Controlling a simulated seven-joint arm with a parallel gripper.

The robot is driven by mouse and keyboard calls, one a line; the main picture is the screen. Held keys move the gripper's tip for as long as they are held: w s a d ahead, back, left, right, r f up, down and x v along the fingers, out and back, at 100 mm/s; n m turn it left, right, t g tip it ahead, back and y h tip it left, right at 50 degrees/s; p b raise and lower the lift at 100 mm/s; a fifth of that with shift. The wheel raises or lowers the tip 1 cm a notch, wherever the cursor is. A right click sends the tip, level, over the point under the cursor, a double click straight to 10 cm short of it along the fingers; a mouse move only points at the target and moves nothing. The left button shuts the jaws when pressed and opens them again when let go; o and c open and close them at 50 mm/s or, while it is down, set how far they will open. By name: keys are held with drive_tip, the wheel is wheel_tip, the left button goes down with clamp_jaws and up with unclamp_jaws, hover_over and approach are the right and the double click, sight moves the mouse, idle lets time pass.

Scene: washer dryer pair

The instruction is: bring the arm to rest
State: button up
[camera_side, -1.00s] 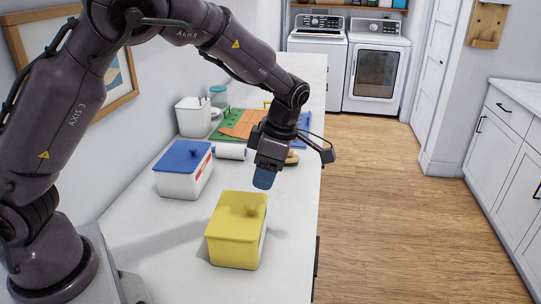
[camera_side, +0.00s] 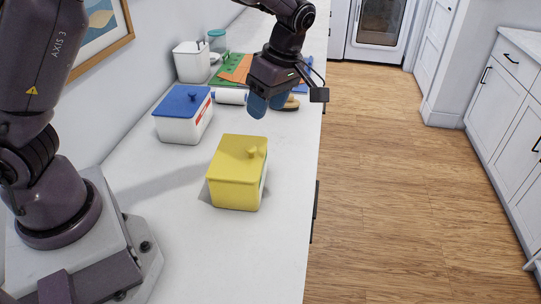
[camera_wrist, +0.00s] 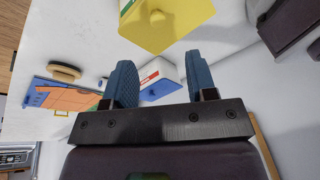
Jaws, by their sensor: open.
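My gripper (camera_side: 267,104) hangs in the air over the white counter (camera_side: 190,240), beyond the yellow-lidded box in the side view. Its two blue fingers are apart, with nothing between them. The wrist view also shows the open gripper (camera_wrist: 160,68). The yellow-lidded box (camera_side: 236,185) stands upright on the counter with its lid on; its lid also shows in the wrist view (camera_wrist: 170,28). The blue-lidded box (camera_side: 182,128) stands to the left, lid on; it also shows in the wrist view (camera_wrist: 158,72).
Behind the gripper are a white canister (camera_side: 191,62), a glass jar (camera_side: 217,41), a white roll (camera_side: 229,96), an orange board (camera_side: 238,72) and a brown round item (camera_side: 291,104). The counter's near part is clear. Wooden floor (camera_side: 400,190) lies to the right.

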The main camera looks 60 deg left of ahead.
drive_tip(key=s+r+m+t+h, duration=0.1)
drive_tip(key=s+r+m+t, duration=0.3)
drive_tip(key=s+m, duration=0.5)
drive_tip(key=s+r+m+t+h, duration=0.1)
drive_tip(key=s+r+m+t, duration=0.2)
drive_tip(key=s+r+m, duration=0.5)
drive_tip(key=s+m, duration=0.2)
drive_tip(key=m, duration=0.2)
drive_tip(key=shift+s+a+r+t, duration=0.2)
drive_tip(key=shift+s+r+t, duration=0.05)
drive_tip(key=shift+r+t, duration=0.15)
